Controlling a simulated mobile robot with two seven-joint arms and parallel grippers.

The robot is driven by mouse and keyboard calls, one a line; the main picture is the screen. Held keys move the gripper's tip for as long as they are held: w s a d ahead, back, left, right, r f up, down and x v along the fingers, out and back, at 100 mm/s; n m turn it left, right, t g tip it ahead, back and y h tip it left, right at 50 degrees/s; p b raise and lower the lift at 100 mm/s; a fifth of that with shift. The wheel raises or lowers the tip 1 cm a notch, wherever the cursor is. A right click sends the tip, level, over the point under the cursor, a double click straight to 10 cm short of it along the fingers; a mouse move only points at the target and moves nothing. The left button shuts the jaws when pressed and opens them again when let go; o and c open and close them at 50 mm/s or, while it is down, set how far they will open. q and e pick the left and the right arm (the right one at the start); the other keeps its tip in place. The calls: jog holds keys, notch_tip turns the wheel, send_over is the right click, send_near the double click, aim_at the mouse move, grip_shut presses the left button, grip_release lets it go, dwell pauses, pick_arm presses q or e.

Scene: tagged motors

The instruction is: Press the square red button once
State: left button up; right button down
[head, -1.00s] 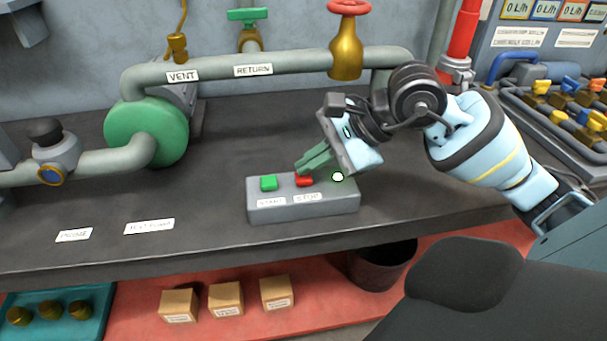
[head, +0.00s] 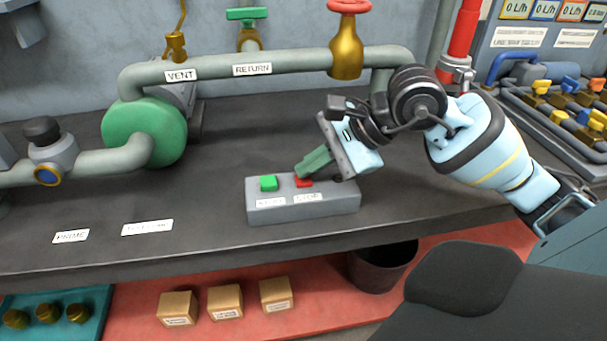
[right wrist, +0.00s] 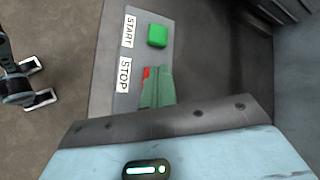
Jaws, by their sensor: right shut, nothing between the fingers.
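The square red button (head: 305,184) sits on a grey control box (head: 330,205) above the STOP label. My right gripper (head: 301,174) is shut and empty, with its green fingertips right at the red button and covering part of it. In the right wrist view, the fingertips (right wrist: 152,70) overlap the red button (right wrist: 146,73), and only a sliver of red shows beside them. The fingertips seem to touch the button, but the exact contact is hidden.
A green button (head: 268,183) sits left of the red one, above the START label. Pipes with a green pump (head: 146,132) stand behind. The dark bench top (head: 225,145) around the box is clear. A rack of valves (head: 560,100) stands at the right.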

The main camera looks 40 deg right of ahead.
aim_at(310, 178)
pick_arm(q)
jog(key=shift+w+r+p, duration=0.2)
jog(key=shift+r+p, duration=0.4)
pick_arm(e)
jog(key=shift+r, duration=0.9)
